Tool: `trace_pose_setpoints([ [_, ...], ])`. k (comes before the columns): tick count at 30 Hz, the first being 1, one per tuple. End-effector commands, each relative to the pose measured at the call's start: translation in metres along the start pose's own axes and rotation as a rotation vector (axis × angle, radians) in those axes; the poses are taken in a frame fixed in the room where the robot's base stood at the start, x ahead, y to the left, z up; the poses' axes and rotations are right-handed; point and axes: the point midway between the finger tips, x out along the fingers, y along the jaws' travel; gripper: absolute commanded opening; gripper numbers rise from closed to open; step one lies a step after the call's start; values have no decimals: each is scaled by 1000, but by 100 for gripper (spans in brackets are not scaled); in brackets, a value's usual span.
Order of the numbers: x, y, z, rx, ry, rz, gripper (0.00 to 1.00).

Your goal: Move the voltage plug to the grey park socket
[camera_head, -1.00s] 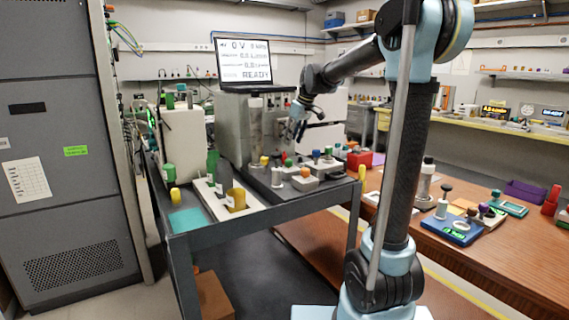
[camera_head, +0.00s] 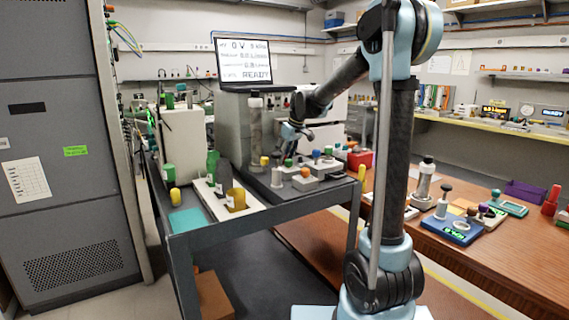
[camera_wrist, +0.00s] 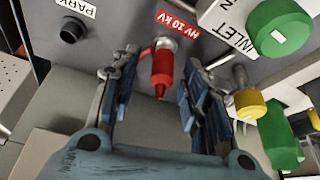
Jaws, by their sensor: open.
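The voltage plug (camera_wrist: 162,72) is red and sits in the socket beside the red "HV 10 kV" label in the wrist view. The park socket (camera_wrist: 72,30) is a dark round port under the white "PARK" label, at the upper left of the wrist view. My gripper (camera_wrist: 150,85) is open, its two blue-grey fingers on either side of the red plug and apart from it. In the head view my gripper (camera_head: 290,131) is in front of the grey cabinet (camera_head: 233,130); the plug is too small to make out there.
A green knob (camera_wrist: 281,34) by the "INLET" label and a yellow-capped part (camera_wrist: 249,104) stand right of my gripper. In the head view, several knobs and small blocks crowd the cart top (camera_head: 300,202) below it. A monitor (camera_head: 243,62) reads READY.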

Motion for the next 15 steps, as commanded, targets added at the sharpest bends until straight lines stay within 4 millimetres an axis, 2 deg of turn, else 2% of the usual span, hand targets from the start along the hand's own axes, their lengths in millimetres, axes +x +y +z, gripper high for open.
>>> trace_pose_setpoints([
  [4,0,0,0,0,0,0,42],
  [9,0,0,0,0,0,0,3],
  [10,0,0,0,0,0,0,0],
  [15,0,0,0,0,0,0,0],
])
